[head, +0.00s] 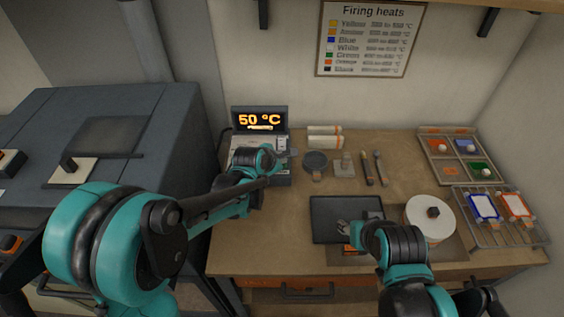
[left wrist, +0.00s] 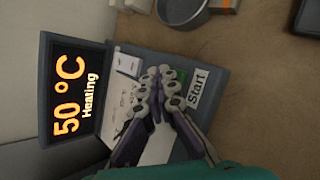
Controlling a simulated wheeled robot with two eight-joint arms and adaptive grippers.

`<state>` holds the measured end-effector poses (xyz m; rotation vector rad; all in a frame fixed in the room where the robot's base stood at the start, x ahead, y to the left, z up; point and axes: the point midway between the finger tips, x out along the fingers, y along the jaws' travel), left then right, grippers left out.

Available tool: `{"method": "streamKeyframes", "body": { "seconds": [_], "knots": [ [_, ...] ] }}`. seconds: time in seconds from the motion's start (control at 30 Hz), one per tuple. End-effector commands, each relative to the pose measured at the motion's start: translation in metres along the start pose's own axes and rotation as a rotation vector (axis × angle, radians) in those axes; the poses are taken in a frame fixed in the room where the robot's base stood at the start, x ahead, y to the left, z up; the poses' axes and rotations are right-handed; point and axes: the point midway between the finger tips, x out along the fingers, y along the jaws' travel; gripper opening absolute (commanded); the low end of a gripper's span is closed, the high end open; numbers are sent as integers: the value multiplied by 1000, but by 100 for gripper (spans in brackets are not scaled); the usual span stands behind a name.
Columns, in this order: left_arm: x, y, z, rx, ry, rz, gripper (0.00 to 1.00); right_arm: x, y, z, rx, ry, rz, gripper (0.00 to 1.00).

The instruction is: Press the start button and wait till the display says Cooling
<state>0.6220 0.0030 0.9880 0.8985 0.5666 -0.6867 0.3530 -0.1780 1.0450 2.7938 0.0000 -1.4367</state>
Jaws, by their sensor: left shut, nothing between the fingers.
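The controller's display (head: 260,119) is lit orange and reads 50 °C. In the left wrist view the same display (left wrist: 72,95) also reads "Heating". The controller's panel has a white Start label (left wrist: 196,88) with a green start button (left wrist: 180,76) beside it, partly hidden by my fingers. My left gripper (head: 286,157) is over the panel. In the left wrist view its fingers (left wrist: 157,78) are together and empty, close to the green button; I cannot tell whether they touch it. My right gripper (head: 349,232) is low over a dark plate, its fingers mostly hidden.
A dark grey kiln (head: 105,105) stands left of the bench. Small tools, white rolls (head: 325,136) and a round dark dish (head: 315,162) lie behind the dark plate (head: 345,207). A white turntable (head: 429,222), a paint tray (head: 447,130) and a wire rack (head: 493,238) are at the right.

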Motion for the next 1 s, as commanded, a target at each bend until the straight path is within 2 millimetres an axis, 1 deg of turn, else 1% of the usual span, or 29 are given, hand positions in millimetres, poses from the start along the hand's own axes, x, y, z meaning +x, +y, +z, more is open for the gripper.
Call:
{"method": "streamKeyframes", "body": {
  "seconds": [0.3, 0.67, 0.77, 1.0],
  "knots": [
    [-11, 8, 8, 0, 0, 0, 0, -10, 0, -7, 0, 0, 0, 42],
    [-12, 9, 8, 0, 0, 0, 0, -10, 0, -7, 0, 0, 0, 42],
    [-16, 12, 12, 0, 0, 0, 0, -14, 0, -10, 0, 0, 0, 42],
    [-34, 24, 24, 0, 0, 0, 0, -30, 0, -21, 0, 0, 0, 42]
  ]
}}
